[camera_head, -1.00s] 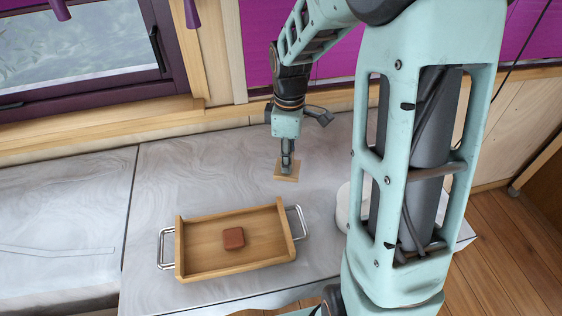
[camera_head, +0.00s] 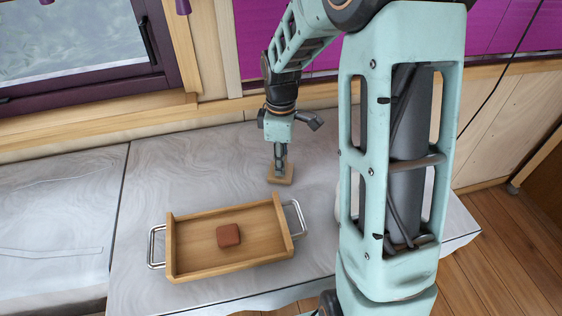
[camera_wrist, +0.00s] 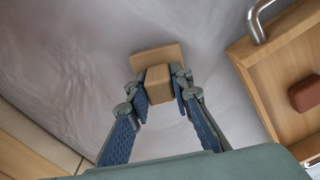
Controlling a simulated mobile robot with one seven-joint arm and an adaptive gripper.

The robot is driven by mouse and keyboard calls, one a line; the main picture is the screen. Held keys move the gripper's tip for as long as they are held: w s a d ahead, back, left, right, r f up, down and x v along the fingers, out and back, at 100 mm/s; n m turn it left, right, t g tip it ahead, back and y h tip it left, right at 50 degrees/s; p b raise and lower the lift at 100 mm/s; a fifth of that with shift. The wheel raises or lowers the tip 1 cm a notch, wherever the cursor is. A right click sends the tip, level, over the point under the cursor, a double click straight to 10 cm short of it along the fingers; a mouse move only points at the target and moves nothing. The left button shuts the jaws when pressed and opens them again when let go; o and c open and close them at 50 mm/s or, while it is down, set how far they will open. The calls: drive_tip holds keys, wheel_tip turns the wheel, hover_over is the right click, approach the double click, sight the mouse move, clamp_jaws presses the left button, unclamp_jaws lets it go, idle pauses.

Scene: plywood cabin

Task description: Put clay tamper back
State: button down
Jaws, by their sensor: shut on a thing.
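The clay tamper (camera_head: 281,179) is a small light-wood piece with a flat square base and an upright block handle. It is at the marble-patterned worktop behind the tray's right end. I cannot tell whether its base touches the surface. My gripper (camera_head: 280,157) points down and is shut on the handle. In the wrist view the handle (camera_wrist: 158,84) sits between the two blue-padded fingers of my gripper (camera_wrist: 160,92), with the wider base (camera_wrist: 157,57) beyond it. The fingers hide the handle's sides.
A wooden tray (camera_head: 190,264) with metal side handles stands in front of the tamper. A reddish-brown clay block (camera_head: 228,235) lies in it. The worktop (camera_head: 190,170) is clear to the tamper's left. A window (camera_head: 75,45) and wall stand behind.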

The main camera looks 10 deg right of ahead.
drive_tip(key=c, duration=1.7)
unclamp_jaws()
drive_tip(key=shift+c, duration=0.2)
wheel_tip(320, 180, up, 12)
drive_tip(key=shift+r, duration=0.2)
